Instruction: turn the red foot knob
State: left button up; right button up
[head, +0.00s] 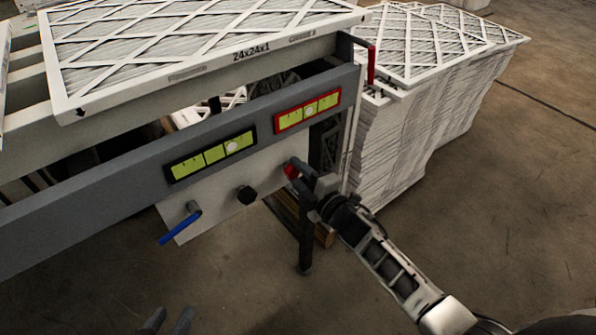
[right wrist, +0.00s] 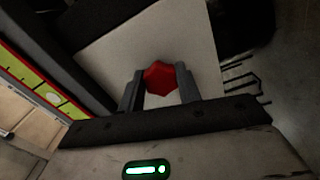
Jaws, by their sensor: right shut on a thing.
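The red foot knob (head: 290,171) sits on the white panel (head: 222,196) under the grey rail, at the panel's right end. My right gripper (head: 299,168) reaches it from the lower right and is shut on it. In the right wrist view the red knob (right wrist: 160,77) shows between the two dark fingers (right wrist: 160,90), one on each side. My left gripper (head: 170,320) shows only as dark fingertips at the bottom edge of the head view. The two tips stand apart with nothing between them.
A black knob (head: 247,195) and a blue lever (head: 180,228) are on the same panel. Above, a black-framed level (head: 211,155) and a red-framed level (head: 307,111) sit on the grey rail (head: 90,201). Stacked filters (head: 425,115) stand at the right. Floor in front is clear.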

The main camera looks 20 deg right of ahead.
dwell(0.3)
jog(key=o, duration=1)
jog(key=v, duration=1.6)
jog(key=shift+p, duration=0.35)
jog(key=shift+r+m, duration=0.1)
jog(key=shift+m, duration=0.2)
